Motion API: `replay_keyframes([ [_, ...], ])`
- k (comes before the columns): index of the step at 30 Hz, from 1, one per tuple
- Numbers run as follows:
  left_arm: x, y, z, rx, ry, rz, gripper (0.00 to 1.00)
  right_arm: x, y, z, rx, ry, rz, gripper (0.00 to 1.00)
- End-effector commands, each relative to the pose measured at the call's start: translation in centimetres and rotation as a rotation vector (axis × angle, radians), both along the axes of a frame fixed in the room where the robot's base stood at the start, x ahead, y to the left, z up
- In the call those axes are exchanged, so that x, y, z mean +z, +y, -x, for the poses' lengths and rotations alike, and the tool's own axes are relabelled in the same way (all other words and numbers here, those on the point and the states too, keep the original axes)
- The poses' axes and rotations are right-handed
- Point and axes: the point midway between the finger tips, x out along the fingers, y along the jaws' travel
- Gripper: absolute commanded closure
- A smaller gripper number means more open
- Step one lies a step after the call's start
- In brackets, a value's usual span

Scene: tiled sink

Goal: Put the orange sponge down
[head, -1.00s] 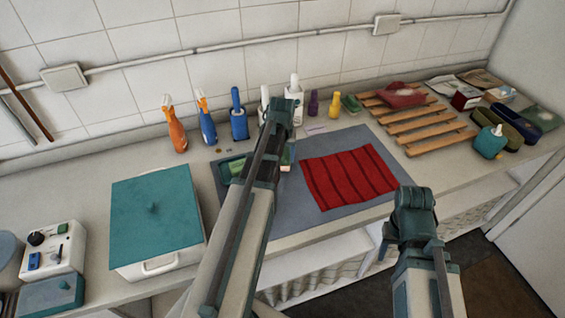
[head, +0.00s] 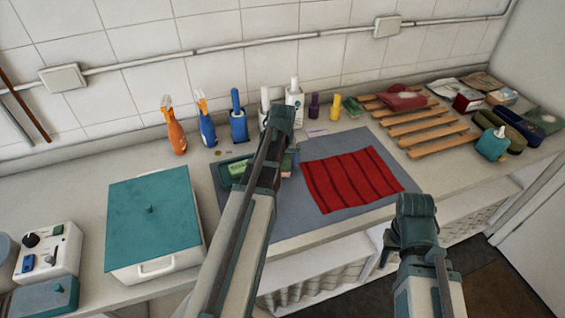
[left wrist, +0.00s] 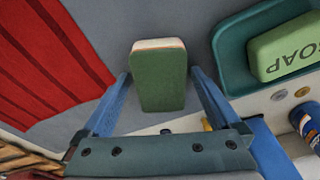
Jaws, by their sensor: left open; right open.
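The sponge (left wrist: 160,78) shows in the left wrist view with a green face toward the camera and a pale orange edge. It lies over the grey mat (left wrist: 105,20), between the fingers of my left gripper (left wrist: 161,74). Those fingers are open, with a gap visible on each side of the sponge. I cannot tell whether the sponge touches the mat. In the head view my left arm mostly hides the sponge. My right gripper (head: 389,243) is open and empty, in front of the counter's front edge, its fingers partly hidden.
A teal dish (left wrist: 233,72) with green soap (left wrist: 287,48) is beside the sponge. A red cloth (head: 352,180) lies on the mat to the right. Bottles, including a blue one (head: 239,122), stand behind. A teal-lidded box (head: 152,215) is left; a wooden rack (head: 425,127) is right.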

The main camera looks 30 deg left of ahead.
Motion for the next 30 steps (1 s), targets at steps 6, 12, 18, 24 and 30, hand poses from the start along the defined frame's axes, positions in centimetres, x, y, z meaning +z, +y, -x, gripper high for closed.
replay_keyframes([
  [6, 0.0, 0.0, 0.0, 0.000, 0.000, -0.001, 0.02, 0.0, 0.0, 0.0, 0.000, 0.000, 0.000, 0.50],
  [12, 0.7, 0.0, 0.0, 0.000, 0.000, -0.001, 0.02, 0.7, 0.0, 0.0, 0.000, 0.000, 0.000, 0.50],
  [18, 2.6, -0.1, 0.3, 0.000, 0.000, -0.001, 0.02, 2.6, 0.0, 0.0, 0.000, 0.000, 0.000, 0.50],
  [24, 5.6, -0.3, 0.7, 0.000, 0.000, -0.001, 0.02, 5.6, 0.0, 0.0, 0.000, 0.000, 0.000, 0.50],
  [30, 8.7, -0.5, 1.1, 0.000, 0.000, -0.001, 0.02, 8.7, 0.0, 0.0, 0.002, 0.000, 0.000, 0.50],
])
